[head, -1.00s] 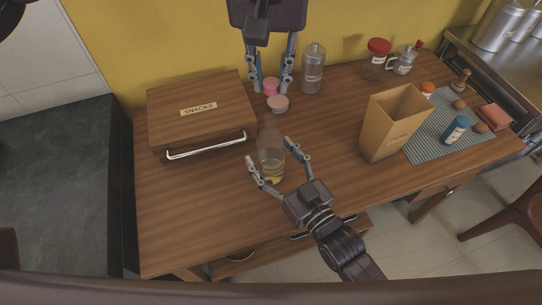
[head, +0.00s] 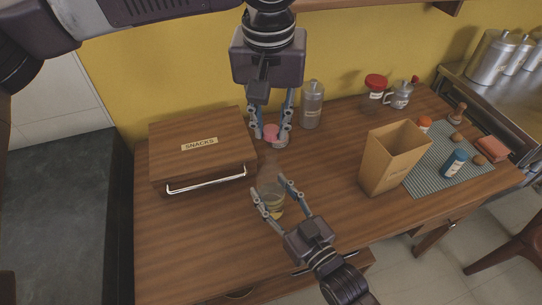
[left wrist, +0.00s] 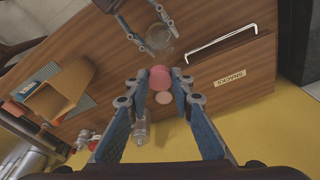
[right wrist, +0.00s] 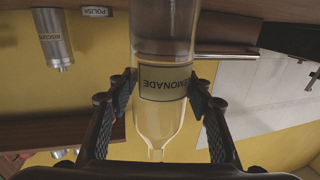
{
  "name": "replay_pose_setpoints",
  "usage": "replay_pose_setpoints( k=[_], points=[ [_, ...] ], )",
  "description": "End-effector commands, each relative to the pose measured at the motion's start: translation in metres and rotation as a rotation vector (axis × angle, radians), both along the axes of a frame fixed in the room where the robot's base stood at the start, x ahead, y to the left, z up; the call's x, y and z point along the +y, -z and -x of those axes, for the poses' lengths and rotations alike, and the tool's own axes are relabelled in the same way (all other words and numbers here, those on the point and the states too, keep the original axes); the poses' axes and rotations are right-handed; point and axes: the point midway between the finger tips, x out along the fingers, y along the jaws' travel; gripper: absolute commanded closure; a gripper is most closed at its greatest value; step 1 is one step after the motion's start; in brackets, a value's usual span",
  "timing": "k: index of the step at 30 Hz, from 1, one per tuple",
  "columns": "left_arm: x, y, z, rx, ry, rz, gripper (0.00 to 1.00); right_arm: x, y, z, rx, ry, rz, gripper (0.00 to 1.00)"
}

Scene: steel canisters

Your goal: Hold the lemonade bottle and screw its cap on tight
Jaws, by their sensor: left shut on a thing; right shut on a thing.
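The clear lemonade bottle (head: 272,200) stands upright at the table's front, with pale liquid low in it. My right gripper (head: 270,197) is shut around its body. In the right wrist view the bottle (right wrist: 160,117) shows its LEMONADE label and a bare, narrow neck. My left gripper (head: 270,133) is shut on a pink cap (head: 271,130), held behind the bottle and apart from it. The cap (left wrist: 160,77) sits between the left fingertips in the left wrist view, with the bottle (left wrist: 158,38) beyond it.
A wooden SNACKS box (head: 180,165) stands left. A pale pink-lidded tin (head: 281,142) is just by the cap, and a steel canister (head: 312,106) is behind. A paper bag (head: 388,165) stands right, near a mat (head: 420,168) with a blue jar (head: 454,163).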

Motion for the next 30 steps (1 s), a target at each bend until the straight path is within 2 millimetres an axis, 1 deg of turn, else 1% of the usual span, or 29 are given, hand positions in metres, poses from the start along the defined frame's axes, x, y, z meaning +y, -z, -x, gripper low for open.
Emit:
replay_pose_setpoints(
  k=[1,3,6,23,30],
  points=[
    [0.000,0.009,0.001,0.003,0.001,0.001,0.85,0.000,0.000,0.000,-0.001,0.000,-0.001,0.97],
    [0.000,0.019,0.001,0.002,0.001,0.001,0.85,0.000,0.000,0.000,-0.001,0.000,-0.001,0.97],
    [0.000,0.027,0.000,0.000,0.000,0.001,0.85,0.000,0.000,0.000,-0.001,0.000,-0.001,0.97],
    [0.000,0.029,0.000,-0.002,0.000,0.000,0.85,0.000,0.000,0.000,0.000,0.000,0.000,0.97],
    [0.000,0.041,0.001,0.000,0.002,0.001,0.85,0.000,0.000,0.000,0.000,0.000,0.000,0.97]
  ],
)
